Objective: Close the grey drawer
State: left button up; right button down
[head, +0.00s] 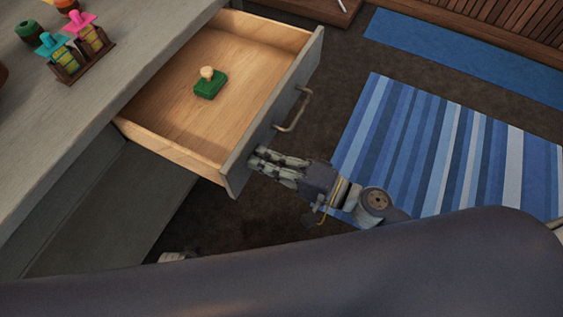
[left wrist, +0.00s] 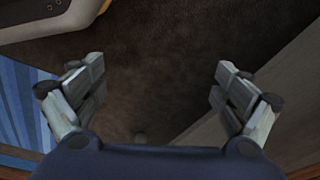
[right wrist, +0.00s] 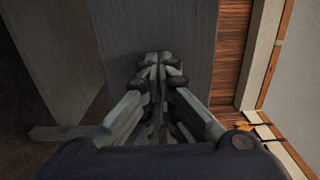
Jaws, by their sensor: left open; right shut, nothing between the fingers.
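The grey drawer (head: 262,124) is pulled far out of the grey counter in the head view. Its inside is pale wood and its front has a curved handle (head: 294,112). My right gripper (head: 254,160) is shut and empty, with its fingertips at the near part of the drawer front, below and left of the handle. In the right wrist view the shut fingers (right wrist: 158,62) point at the grey front (right wrist: 160,28); whether they touch is hard to tell. My left gripper (left wrist: 158,80) is open and empty over the dark floor; my arm hides most of it in the head view.
A green block with a pale knob (head: 209,84) lies in the drawer. On the counter (head: 60,115) stand small colourful ukulele-like items (head: 78,45) in a wooden holder. A blue striped rug (head: 440,150) lies on the dark floor to the right.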

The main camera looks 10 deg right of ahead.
aim_at(158, 120)
jog(key=p+x, duration=0.1)
jog(key=x, duration=0.8)
jog(key=shift+w+a+r, duration=0.2)
jog(key=shift+a, duration=0.1)
pick_arm(q)
notch_tip(158, 120, down, 5)
jog(key=s, duration=0.3)
pick_arm(e)
jog(key=x, duration=0.7)
jog(key=shift+f, duration=0.15)
jog(key=b+x, duration=0.1)
jog(key=x, duration=0.5)
jog(key=shift+w+a+f, duration=0.1)
jog(key=shift+a, duration=0.1)
jog(key=b+x, duration=0.1)
jog(key=x, duration=0.5)
jog(key=shift+w+a, duration=0.2)
jog(key=shift+a, duration=0.05)
jog(key=shift+w+a, duration=0.15)
jog(key=shift+a, duration=0.05)
pick_arm(q)
jog(key=w+a+r, duration=0.1)
jog(key=w+r, duration=0.4)
jog(key=r, duration=0.3)
jog(key=shift+w+a+r, duration=0.15)
jog(key=shift+w+a, duration=0.1)
jog(key=shift+a, duration=0.1)
pick_arm(e)
jog(key=shift+w+r, duration=0.1)
jog(key=shift+r, duration=0.25)
